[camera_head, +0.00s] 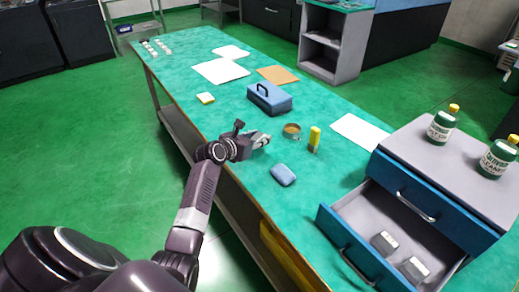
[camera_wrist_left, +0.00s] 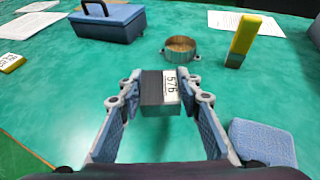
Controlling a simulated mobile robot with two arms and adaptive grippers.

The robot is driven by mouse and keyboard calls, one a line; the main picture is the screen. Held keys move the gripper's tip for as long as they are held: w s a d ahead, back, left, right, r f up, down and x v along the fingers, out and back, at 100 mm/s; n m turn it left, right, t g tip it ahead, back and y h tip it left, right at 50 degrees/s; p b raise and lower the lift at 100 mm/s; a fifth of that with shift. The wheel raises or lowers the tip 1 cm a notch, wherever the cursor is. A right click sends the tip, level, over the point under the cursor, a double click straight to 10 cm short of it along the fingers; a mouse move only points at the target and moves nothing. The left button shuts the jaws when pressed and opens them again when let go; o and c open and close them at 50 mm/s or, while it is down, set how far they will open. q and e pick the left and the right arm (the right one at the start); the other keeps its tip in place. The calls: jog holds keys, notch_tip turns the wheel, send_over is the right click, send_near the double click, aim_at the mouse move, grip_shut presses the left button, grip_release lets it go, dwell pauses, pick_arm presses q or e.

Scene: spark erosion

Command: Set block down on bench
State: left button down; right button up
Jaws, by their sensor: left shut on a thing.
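In the left wrist view a dark grey block (camera_wrist_left: 160,92) with a white label reading "576" sits between the fingers of my left gripper (camera_wrist_left: 160,98). The gripper is shut on the block. In the head view my left gripper (camera_head: 261,141) is over the near-left part of the green-topped bench (camera_head: 215,115), and the block is hard to make out there. I cannot tell whether the block touches the bench top. My right gripper is in neither view.
Nearby are a blue cloth-like pad (camera_head: 283,175), a yellow stick-like item (camera_head: 314,139), a round tin (camera_head: 292,131) and a blue toolbox (camera_head: 269,98). A drawer unit with an open drawer (camera_head: 345,215) stands at the right. Bare bench lies around the gripper.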

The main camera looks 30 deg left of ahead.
aim_at(259, 153)
pick_arm(q)
notch_tip(259, 153, down, 5)
jog(key=shift+w+a+r+b, duration=0.1)
jog(key=shift+b, duration=0.45)
jog(key=c, duration=1.4)
grip_release()
jog(key=shift+s+r, duration=0.1)
jog(key=shift+s, duration=0.45)
jog(key=p+v, duration=0.1)
jog(key=v, duration=1)
jog(key=shift+p, duration=0.35)
